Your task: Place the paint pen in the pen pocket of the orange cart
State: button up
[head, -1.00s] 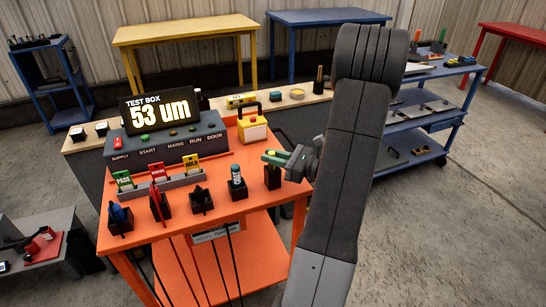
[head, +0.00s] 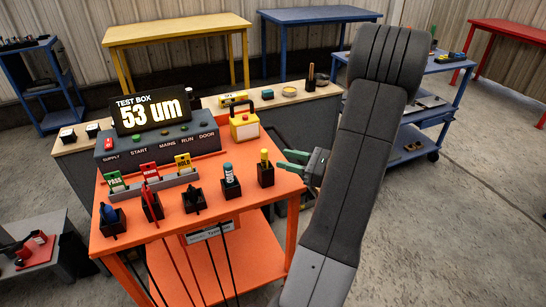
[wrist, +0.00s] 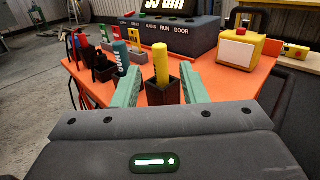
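The paint pen appears to be the yellow pen (head: 264,157), standing upright in a black square pocket (head: 265,177) at the right end of the orange cart's top (head: 170,220). In the wrist view the yellow pen (wrist: 162,68) rises from its pocket (wrist: 161,93), straight ahead of my gripper. My gripper (head: 283,161) has green fingers and is open and empty, just right of the pocket and apart from the pen. In the wrist view the fingers (wrist: 160,85) frame the pen with wide gaps on both sides. The pen's lower end is hidden inside the pocket.
A teal tube (head: 228,174) stands in the neighbouring holder. Several more holders with tools line the cart's front edge. A test box (head: 160,143) reading "53 um" and a yellow box with a red button (head: 244,126) stand behind.

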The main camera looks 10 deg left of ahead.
aim_at(265, 151)
jog(key=d, duration=0.2)
jog(key=s+d, duration=0.1)
jog(key=d, duration=0.1)
jog(key=shift+d, duration=0.4)
jog(key=a, duration=0.4)
jog(key=w+a, duration=0.1)
jog(key=a, duration=0.3)
jog(key=w+a, duration=0.1)
jog(key=a, duration=0.3)
jog(key=shift+w+p, duration=0.1)
jog(key=shift+p, duration=0.2)
jog(key=shift+r, duration=1.7)
